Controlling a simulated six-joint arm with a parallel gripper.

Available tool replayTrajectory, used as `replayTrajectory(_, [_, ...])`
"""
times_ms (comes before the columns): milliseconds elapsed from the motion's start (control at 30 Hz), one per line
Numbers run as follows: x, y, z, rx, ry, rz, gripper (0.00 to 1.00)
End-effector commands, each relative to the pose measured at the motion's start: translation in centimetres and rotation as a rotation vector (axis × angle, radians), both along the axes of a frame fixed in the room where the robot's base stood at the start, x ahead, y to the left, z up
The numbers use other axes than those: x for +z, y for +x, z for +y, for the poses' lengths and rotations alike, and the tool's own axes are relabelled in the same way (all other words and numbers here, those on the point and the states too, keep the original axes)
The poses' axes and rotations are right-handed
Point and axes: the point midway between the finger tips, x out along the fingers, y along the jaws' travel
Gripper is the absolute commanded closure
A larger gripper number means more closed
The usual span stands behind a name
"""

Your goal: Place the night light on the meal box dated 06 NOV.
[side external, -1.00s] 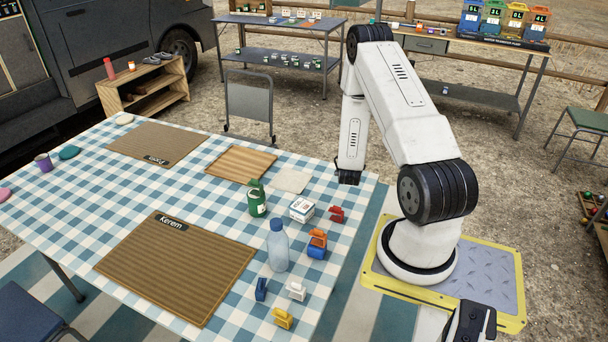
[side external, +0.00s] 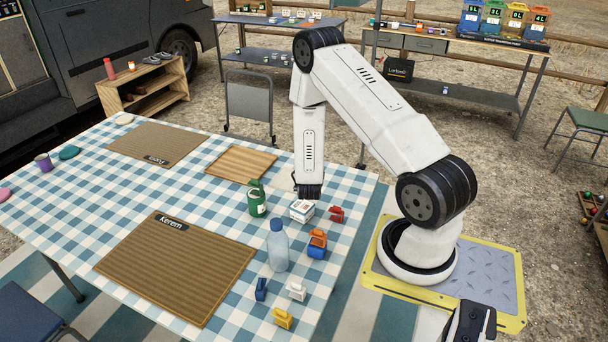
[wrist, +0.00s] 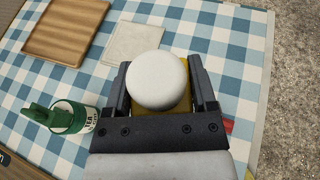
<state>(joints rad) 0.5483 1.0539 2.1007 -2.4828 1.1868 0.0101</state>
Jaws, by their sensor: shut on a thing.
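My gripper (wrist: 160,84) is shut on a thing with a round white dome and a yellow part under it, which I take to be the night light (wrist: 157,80).
A green container (side external: 257,203) stands close left of the white box, with a clear bottle (side external: 277,245) in front. A red item (side external: 337,214) and an orange and blue item (side external: 317,243) are close by. A wooden board (side external: 241,163) and pale cloth (wrist: 137,42) lie behind.

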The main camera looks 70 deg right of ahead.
Motion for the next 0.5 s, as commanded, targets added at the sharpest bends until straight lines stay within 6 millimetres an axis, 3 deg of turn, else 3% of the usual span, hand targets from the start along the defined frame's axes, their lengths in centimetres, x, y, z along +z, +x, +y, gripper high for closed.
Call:
replayTrajectory(200, [0.1,1.5,2.5,0.027,-0.002,0.0,0.91])
replayTrajectory(500, [0.0,1.7,3.0,0.033,-0.002,0.001,0.91])
